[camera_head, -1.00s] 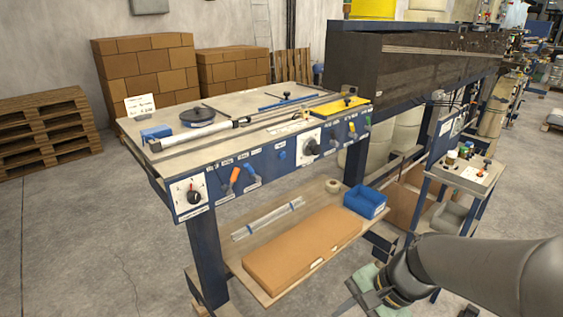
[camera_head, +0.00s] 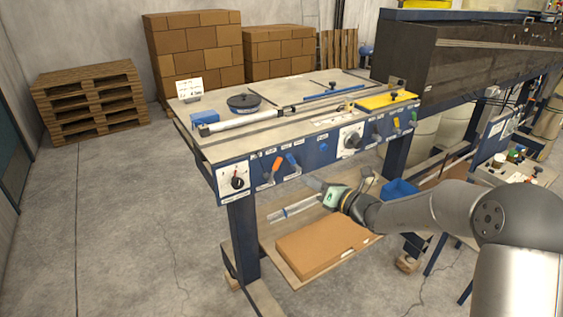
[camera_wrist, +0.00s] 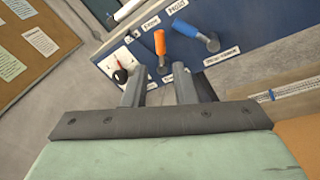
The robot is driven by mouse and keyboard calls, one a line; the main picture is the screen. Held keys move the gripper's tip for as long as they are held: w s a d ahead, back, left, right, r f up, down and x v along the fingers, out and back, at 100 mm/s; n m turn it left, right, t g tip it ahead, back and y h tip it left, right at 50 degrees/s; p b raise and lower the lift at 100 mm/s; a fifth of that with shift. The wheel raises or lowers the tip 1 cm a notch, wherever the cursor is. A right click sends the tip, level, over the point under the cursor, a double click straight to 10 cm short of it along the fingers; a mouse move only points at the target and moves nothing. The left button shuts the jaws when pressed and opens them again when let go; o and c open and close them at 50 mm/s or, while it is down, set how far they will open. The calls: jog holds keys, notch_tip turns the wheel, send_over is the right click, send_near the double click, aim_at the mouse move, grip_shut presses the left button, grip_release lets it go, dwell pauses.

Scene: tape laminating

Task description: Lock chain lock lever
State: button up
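An orange-handled lever (camera_head: 276,164) and a blue-handled lever (camera_head: 292,160) sit on the blue front panel of the workbench. I cannot tell from the small labels which one is the chain lock lever. In the wrist view the orange lever (camera_wrist: 160,44) and the blue lever (camera_wrist: 190,34) both point upward and lean. My gripper (camera_head: 312,184) is in front of the panel, below and to the right of these levers. In the wrist view my gripper (camera_wrist: 160,84) is open, its two fingers apart with nothing between them. Its tips are short of the levers.
A rotary knob (camera_head: 237,182) is left of the levers, another knob (camera_head: 350,141) right of them. A cardboard box (camera_head: 325,245) lies on the lower shelf, under my arm.

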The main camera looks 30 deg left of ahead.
jog(key=p+x, duration=0.3)
jog(key=x, duration=0.9)
jog(key=shift+a, duration=0.2)
grip_shut()
